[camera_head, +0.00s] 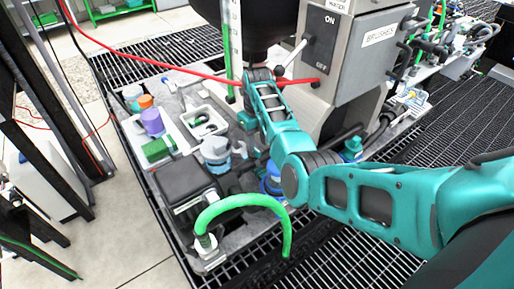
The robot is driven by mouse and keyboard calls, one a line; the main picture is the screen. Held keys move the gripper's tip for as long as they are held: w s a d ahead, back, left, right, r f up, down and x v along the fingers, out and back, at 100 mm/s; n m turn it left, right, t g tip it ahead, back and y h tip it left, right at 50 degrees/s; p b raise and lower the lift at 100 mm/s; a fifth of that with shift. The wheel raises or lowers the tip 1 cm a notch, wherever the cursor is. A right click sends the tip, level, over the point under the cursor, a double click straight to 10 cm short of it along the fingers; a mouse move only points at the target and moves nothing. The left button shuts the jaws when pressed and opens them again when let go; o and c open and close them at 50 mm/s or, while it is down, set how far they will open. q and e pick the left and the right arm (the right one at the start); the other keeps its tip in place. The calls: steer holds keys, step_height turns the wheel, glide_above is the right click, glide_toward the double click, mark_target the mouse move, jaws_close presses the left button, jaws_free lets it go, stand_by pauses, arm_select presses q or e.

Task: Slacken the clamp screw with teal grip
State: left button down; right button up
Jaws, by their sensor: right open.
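I cannot pick out the clamp screw with the teal grip for certain. A small teal-blue part (352,149) shows on the bench just beyond my right arm, but I cannot tell if it is the screw. My right arm reaches in from the right and bends down over the middle of the bench. My right gripper (244,150) is open, small and partly hidden behind my own forearm, near a grey-blue round fitting (215,150). I cannot tell whether it touches anything. My left gripper is not in view.
A green hose (240,201) arches at the bench's front. Beside it stands a black box (186,184). A grey switch cabinet (368,58) and a red line (150,62) stand close to my arm.

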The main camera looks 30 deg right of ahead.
mark_target(257, 150)
steer(key=shift+f, duration=1.55)
jaws_close()
